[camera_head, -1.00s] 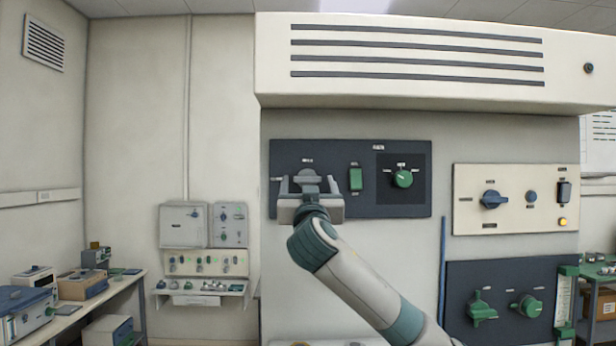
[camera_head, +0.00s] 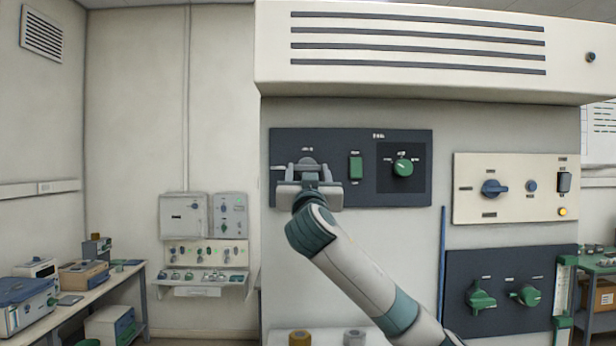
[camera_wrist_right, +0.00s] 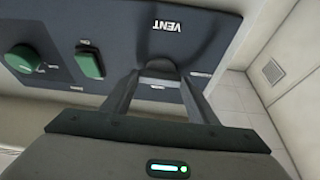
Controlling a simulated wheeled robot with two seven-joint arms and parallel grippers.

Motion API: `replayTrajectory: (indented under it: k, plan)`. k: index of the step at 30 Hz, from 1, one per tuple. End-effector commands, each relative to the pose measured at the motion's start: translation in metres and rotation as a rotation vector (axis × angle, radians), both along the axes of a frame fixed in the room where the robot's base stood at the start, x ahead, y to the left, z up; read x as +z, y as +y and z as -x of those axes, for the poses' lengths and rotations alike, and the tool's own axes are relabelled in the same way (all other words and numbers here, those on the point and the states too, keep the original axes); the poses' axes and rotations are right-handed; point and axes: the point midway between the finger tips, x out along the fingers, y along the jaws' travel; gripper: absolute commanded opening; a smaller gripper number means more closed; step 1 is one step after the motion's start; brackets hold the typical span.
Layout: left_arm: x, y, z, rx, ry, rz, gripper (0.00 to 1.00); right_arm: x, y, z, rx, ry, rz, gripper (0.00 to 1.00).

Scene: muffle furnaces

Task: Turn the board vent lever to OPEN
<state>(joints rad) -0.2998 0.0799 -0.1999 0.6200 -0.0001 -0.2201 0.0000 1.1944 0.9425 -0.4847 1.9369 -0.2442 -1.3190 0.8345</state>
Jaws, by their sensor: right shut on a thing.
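The dark blue board (camera_head: 340,196) is on the furnace front in the head view. My right gripper (camera_head: 308,168) is up against its left part, shut on the grey vent lever (camera_head: 306,161). In the wrist view the two fingers (camera_wrist_right: 157,88) stand on either side of the lever's dark rounded end (camera_wrist_right: 160,66), below the upside-down VENT label (camera_wrist_right: 169,25). The gripper hides much of the lever and its markings in the head view, so I cannot tell which position it points to. My left gripper is not in view.
On the same board are a green rocker switch (camera_head: 355,167) and a round green knob (camera_head: 403,168). A cream panel (camera_head: 470,206) with a blue knob and a lower dark panel (camera_head: 462,262) with green knobs are to the right. The vented hood (camera_head: 420,85) overhangs above.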

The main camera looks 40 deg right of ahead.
Motion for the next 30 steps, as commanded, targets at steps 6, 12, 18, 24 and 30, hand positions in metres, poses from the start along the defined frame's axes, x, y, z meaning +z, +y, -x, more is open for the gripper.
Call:
replayTrajectory:
  k: [6, 12, 18, 24, 30]
  plan:
    - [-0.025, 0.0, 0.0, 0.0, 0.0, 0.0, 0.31, -0.006, 0.001, -0.001, 0.003, -0.047, -0.059, 0.31]
    - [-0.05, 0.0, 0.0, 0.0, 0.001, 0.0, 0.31, -0.007, 0.002, -0.002, 0.004, -0.113, -0.139, 0.31]
    - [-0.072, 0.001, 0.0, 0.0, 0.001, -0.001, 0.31, -0.006, 0.004, -0.003, 0.004, -0.192, -0.232, 0.31]
    - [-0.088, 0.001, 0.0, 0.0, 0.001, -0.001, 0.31, -0.004, 0.005, -0.004, 0.004, -0.275, -0.332, 0.31]
    - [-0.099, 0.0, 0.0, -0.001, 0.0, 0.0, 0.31, -0.002, 0.006, -0.005, 0.004, -0.371, -0.449, 0.31]
